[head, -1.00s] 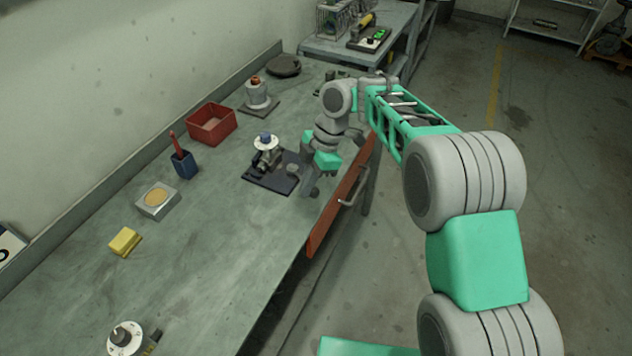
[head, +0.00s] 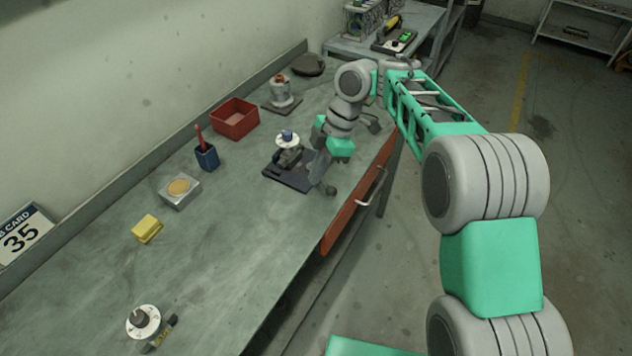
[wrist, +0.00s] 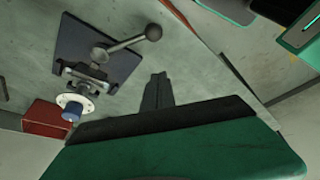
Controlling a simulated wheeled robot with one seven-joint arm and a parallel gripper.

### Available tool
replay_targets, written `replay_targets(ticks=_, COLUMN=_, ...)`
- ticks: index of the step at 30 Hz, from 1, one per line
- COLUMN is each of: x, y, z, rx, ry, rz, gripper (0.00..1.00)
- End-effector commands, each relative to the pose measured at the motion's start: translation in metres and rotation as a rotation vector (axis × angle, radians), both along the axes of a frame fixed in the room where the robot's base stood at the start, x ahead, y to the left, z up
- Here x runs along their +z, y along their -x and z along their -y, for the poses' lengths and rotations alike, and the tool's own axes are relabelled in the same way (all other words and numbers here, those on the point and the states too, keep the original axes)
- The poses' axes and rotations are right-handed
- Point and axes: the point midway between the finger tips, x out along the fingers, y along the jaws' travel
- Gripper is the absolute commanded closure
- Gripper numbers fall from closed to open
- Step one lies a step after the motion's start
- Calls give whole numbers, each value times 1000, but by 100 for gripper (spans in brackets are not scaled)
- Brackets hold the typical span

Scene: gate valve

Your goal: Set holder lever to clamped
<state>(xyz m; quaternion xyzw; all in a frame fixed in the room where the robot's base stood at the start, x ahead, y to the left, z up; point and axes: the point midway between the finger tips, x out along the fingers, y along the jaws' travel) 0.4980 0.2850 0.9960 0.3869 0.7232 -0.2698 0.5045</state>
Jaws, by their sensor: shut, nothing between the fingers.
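The holder (head: 288,158) sits on a dark square base (head: 282,178) on the bench, topped by a white disc with a blue knob (head: 287,136). In the wrist view the base (wrist: 72,45) is at upper left, with the white disc and blue knob (wrist: 73,108) below it. A grey lever with a ball knob (wrist: 153,32) sticks out rightward and slightly up, past the base's edge. My gripper (wrist: 158,80) is shut and empty, apart from the ball in the picture, below it. In the head view the fingers are hard to make out beside the holder.
A red bin (head: 234,118), a blue pen cup (head: 207,157), a silver block (head: 179,190), a yellow block (head: 147,229) and a dial device (head: 143,322) stand along the bench. An orange drawer with a handle (head: 371,187) is at the front edge. The bench middle is clear.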

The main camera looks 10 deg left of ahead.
Motion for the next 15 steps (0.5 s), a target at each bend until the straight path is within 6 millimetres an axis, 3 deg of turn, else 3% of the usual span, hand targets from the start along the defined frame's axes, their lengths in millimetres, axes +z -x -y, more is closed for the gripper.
replay_targets(ticks=1, x=16, y=-3, z=3, rx=0, ry=0, rz=2, gripper=100)
replay_targets(ticks=6, x=45, y=-7, z=11, rx=5, ry=0, rz=0, gripper=100)
replay_targets(ticks=15, x=52, y=-9, z=16, rx=2, ry=0, rz=0, gripper=100)
